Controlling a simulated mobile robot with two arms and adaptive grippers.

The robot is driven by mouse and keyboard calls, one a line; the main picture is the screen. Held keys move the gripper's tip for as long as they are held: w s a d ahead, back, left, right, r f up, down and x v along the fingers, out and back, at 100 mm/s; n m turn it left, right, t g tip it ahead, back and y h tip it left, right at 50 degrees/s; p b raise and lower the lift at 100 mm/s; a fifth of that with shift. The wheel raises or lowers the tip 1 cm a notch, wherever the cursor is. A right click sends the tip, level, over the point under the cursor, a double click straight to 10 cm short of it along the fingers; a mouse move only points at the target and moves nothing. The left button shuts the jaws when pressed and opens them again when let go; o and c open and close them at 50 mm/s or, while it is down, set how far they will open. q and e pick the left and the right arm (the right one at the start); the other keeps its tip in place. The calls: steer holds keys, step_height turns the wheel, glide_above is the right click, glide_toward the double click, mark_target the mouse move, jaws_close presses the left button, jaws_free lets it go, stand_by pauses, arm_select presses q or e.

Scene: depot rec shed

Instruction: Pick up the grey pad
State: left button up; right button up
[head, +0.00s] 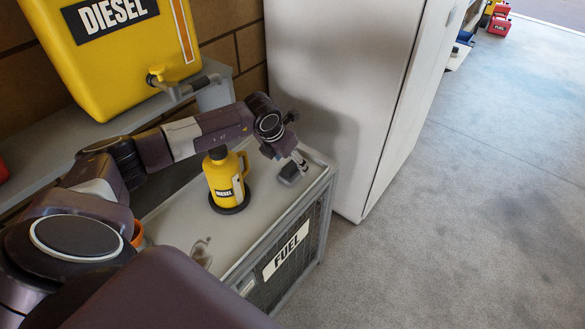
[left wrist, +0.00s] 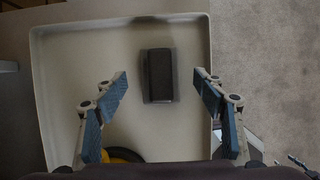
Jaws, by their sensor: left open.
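The grey pad (head: 288,174) is a small dark block lying on the pale top of the fuel cabinet (head: 168,222), near its far right corner. In the left wrist view the pad (left wrist: 158,76) lies flat on the pale tray-like surface, ahead of and between the spread fingers. My left gripper (head: 298,161) is open and empty, just above the pad and partly covering it in the head view. I cannot tell the exact height of the gap. My right gripper is not in view.
A yellow diesel jug (head: 222,178) stands on a dark round base left of the pad. A large yellow diesel tank (head: 115,50) sits on a shelf behind. A tall white cabinet (head: 335,85) stands close beyond the pad. Open floor (head: 470,210) lies to the right.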

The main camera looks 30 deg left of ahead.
mark_target(291, 165)
arm_select(q)
steer(key=x, duration=0.2)
steer(key=shift+f, duration=0.3)
steer(key=shift+w+f, duration=0.2)
steer(key=shift+f, duration=0.2)
steer(key=c, duration=1.3)
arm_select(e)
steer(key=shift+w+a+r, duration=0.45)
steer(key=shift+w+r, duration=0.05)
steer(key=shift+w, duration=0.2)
arm_select(q)
step_height(291, 165, up, 20)
steer(key=b, duration=0.2)
steer(key=shift+b, duration=0.4)
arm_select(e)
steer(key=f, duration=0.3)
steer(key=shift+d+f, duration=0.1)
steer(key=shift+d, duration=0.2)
